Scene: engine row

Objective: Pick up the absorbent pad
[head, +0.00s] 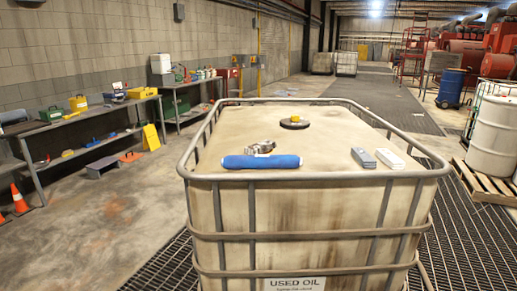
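A rolled blue cloth-like cylinder (261,162) lies across the near edge of the used-oil tank's top (325,145). Near the right edge lie a white flat block (390,159) and a blue-grey flat block (363,158), side by side. I cannot tell for certain which of these is the absorbent pad; the blue roll looks soft like absorbent material. Neither of my grippers is in view.
A metal cage rail (434,172) runs around the tank top. A metal fitting (260,147) lies behind the roll, and a dark cap with a yellow centre (295,122) is farther back. A workbench (90,150) stands left; a white drum (495,135) stands on a pallet right.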

